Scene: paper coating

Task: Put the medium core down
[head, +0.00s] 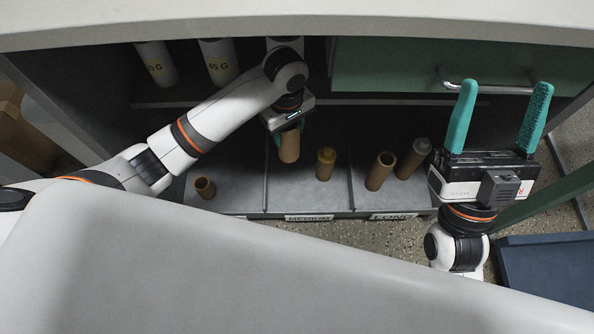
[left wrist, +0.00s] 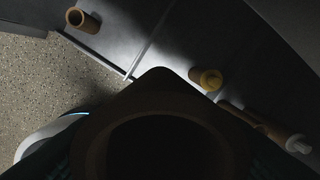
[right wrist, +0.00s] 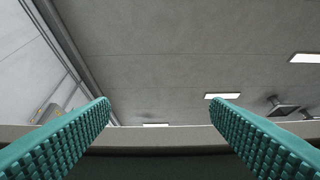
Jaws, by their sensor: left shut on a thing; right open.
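My left gripper (head: 288,124) is shut on a brown cardboard core (head: 289,146) and holds it upright inside the cabinet, above the shelf at the middle compartment. In the left wrist view the held core (left wrist: 160,145) fills the lower middle, with its open end toward the camera. I cannot tell whether its lower end touches the shelf. A core with a yellow plug (head: 326,164) stands just right of it, in the compartment labelled MEDIUM (head: 309,218). My right gripper (head: 498,103) is open and empty, raised at the right; its two teal fingers also show in the right wrist view (right wrist: 160,112).
A short core (head: 205,187) stands in the left compartment. Two long cores, one open (head: 381,171) and one with a grey plug (head: 413,158), stand in the LONG compartment (head: 394,216). White rolls (head: 218,62) stand behind. A green drawer (head: 400,66) is above right.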

